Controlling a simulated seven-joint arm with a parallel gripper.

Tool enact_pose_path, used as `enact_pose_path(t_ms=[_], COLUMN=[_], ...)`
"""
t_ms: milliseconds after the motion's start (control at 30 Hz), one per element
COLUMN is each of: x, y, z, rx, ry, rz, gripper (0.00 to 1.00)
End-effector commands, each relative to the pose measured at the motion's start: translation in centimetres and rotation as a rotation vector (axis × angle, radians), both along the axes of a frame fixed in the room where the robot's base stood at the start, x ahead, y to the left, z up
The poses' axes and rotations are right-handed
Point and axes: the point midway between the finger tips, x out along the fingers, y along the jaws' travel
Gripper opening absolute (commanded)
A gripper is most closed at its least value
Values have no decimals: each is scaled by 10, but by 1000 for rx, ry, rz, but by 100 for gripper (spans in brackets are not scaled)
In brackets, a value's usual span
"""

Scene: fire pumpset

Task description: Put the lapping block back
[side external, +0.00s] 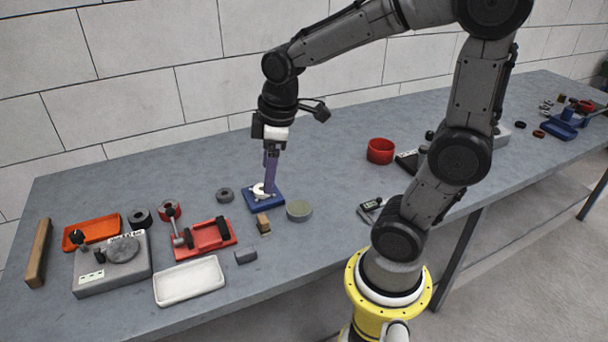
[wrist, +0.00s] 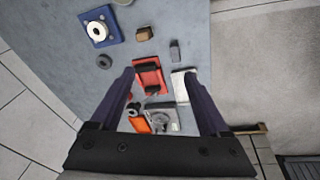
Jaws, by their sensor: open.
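I cannot tell for sure which thing is the lapping block. A small dark grey block (side external: 246,256) lies alone on the bench beside the white tray; it also shows in the wrist view (wrist: 174,50). A small tan-brown block (side external: 263,223) lies by the blue tray (side external: 250,205), and shows in the wrist view (wrist: 144,34). My gripper (side external: 268,190) is open and empty, with purple fingers pointing down. In the side view its fingers overlap the blue tray with a white ring. In the wrist view the red tray (wrist: 138,78) shows between the fingertips (wrist: 159,73).
A grey-green disc (side external: 299,210) and dark ring (side external: 224,195) flank the blue tray. The red tray (side external: 218,249), white tray (side external: 190,281), orange tray (side external: 92,229), grey instrument (side external: 112,275) and wooden bar (side external: 39,252) stand left. A red cup (side external: 380,151) stands right.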

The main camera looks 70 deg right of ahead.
Motion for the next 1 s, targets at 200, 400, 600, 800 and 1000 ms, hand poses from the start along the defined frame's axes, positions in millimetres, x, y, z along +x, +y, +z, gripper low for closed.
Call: enact_pose_path(t_ms=[200,400,600,800,1000], x=[-66,-100,-107,-106,-106], y=[34,45,47,46,47], z=[37,42,42,42,42], rx=[90,171,194,192,192], ry=[-190,-273,-288,-288,-288], rz=[-251,-390,-424,-424,-423], gripper=[79,79,79,79,79])
